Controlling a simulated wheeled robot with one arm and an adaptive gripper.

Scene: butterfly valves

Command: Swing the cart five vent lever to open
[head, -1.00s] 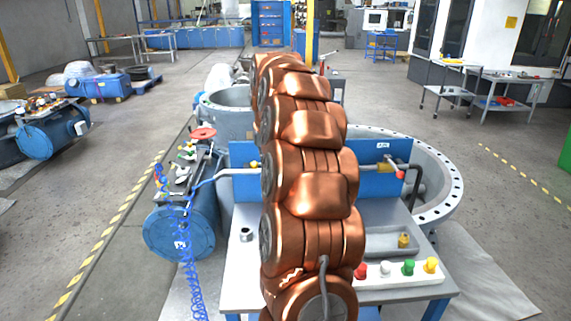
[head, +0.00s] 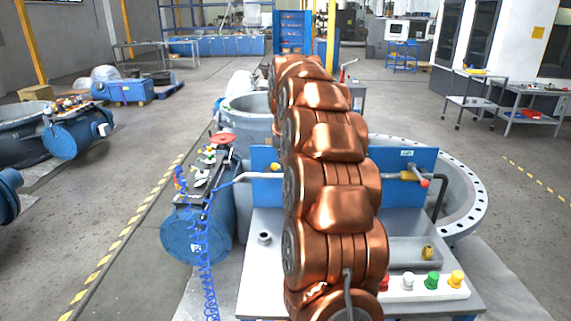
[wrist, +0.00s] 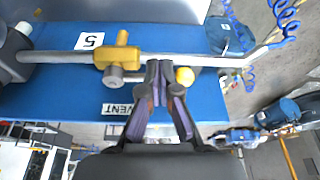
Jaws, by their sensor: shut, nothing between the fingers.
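In the wrist view, a yellow valve body (wrist: 123,52) sits on a grey pipe (wrist: 65,58) in front of a blue panel (wrist: 60,100). The panel carries a "5" label (wrist: 89,41) and a "VENT" label (wrist: 121,109). A round grey hub (wrist: 114,76) projects from the valve. A yellow ball knob (wrist: 185,75) shows to its right, beside my fingertips; the lever between hub and knob is mostly hidden. My gripper (wrist: 160,72) is shut and empty, its tips between hub and knob, close to the pipe. I cannot tell whether they touch the lever. In the head view my arm hides the gripper.
In the head view, a second valve with a red-tipped lever (head: 424,182) is on the panel's right side. Several coloured buttons (head: 432,281) line the cart front. A blue coiled hose (head: 208,250) hangs at left beside a blue cylinder (head: 195,232). Large flanged rings stand behind.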

